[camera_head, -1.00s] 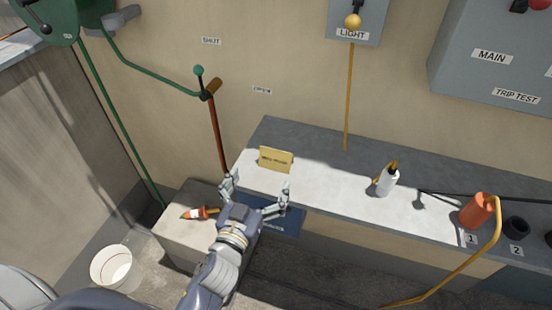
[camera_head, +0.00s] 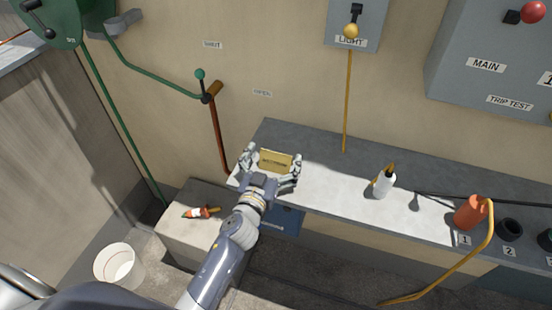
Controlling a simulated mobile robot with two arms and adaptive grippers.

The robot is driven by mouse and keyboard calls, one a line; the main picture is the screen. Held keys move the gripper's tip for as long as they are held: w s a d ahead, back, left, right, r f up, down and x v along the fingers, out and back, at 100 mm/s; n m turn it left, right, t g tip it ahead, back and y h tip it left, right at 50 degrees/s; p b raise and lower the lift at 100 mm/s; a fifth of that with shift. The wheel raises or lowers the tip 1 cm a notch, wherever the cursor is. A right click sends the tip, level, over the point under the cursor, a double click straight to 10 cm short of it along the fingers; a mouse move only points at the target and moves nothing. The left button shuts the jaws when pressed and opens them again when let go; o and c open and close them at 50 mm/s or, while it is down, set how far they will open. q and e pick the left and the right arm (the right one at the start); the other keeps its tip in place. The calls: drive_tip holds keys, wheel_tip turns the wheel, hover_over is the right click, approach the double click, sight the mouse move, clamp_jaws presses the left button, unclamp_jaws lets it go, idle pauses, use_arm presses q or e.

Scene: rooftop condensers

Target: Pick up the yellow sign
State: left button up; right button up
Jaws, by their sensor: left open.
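The yellow sign (camera_head: 276,161) stands upright on the grey ledge, near its left end, with dark lettering too small to read. My left gripper (camera_head: 271,164) is open, with one finger to the left of the sign and the other to its right. The sign sits between the fingers, and I cannot tell whether either finger touches it. The palm is just in front of the sign's lower edge. My right gripper is not in view.
A white bottle (camera_head: 384,183) and an orange cylinder (camera_head: 470,213) stand on the ledge (camera_head: 330,186) to the right. A blue panel (camera_head: 285,221) is below the ledge front. A screwdriver-like tool (camera_head: 201,212) lies on a lower block; a white bucket (camera_head: 119,266) is at lower left.

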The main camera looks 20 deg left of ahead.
use_arm(q)
drive_tip(key=shift+w, duration=0.55)
drive_tip(key=c, duration=1.1)
drive_tip(key=shift+o, duration=0.2)
drive_tip(key=shift+r, duration=0.15)
